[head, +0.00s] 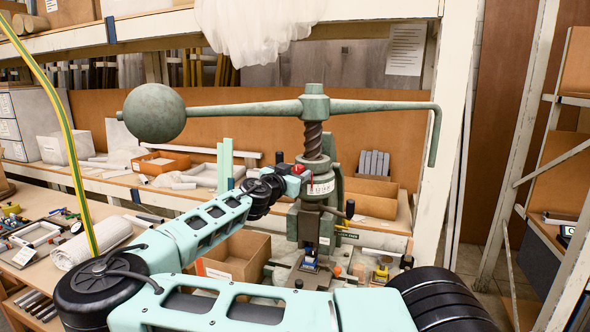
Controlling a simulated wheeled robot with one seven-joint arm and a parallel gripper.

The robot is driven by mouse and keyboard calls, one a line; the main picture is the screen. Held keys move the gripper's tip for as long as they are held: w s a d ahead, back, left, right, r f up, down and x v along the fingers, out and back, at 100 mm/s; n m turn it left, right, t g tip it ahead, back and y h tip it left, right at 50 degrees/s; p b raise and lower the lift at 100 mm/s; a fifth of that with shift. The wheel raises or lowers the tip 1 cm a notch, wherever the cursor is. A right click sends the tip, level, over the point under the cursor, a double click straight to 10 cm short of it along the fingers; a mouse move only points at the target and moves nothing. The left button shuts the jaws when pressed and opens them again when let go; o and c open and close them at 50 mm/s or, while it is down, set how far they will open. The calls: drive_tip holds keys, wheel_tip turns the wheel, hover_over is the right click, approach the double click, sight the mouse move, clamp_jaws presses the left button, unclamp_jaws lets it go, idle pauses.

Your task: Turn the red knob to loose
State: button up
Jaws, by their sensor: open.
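The green fly press (310,235) stands in the middle of the view, with a screw, a long top arm and a round ball weight (154,113) at its left end. A small red knob (299,169) shows at the left side of the press collar, below the screw. A white scale with dark marks (321,188) is on the collar beside it. My gripper (297,180) is open at the left of the collar, right by the red knob. Its fingertips are small and partly hidden, so I cannot tell whether they touch the knob or which way the knob is turned.
A black ball-ended lever (350,207) stands right of the ram. A small blue piece (310,263) sits under the ram. A cardboard box (237,257) is behind my arm. A workbench with tools (40,235) is at left, and shelving (560,180) at right.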

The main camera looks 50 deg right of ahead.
drive_tip(key=c, duration=1)
drive_tip(key=shift+o, duration=0.2)
drive_tip(key=shift+n+b, duration=0.4)
drive_tip(key=n+b, duration=0.1)
drive_tip(key=n, duration=0.1)
drive_tip(key=shift+n+b, duration=0.4)
drive_tip(key=n+b, duration=0.1)
drive_tip(key=n, duration=0.3)
drive_tip(key=shift+g+y, duration=0.3)
drive_tip(key=shift+g, duration=0.1)
drive_tip(key=n, duration=0.5)
drive_tip(key=shift+r+g+b, duration=0.2)
drive_tip(key=shift+g+b, duration=0.1)
drive_tip(key=shift+w+n+g, duration=0.15)
drive_tip(key=shift+n+g, duration=0.15)
drive_tip(key=shift+n, duration=1.6)
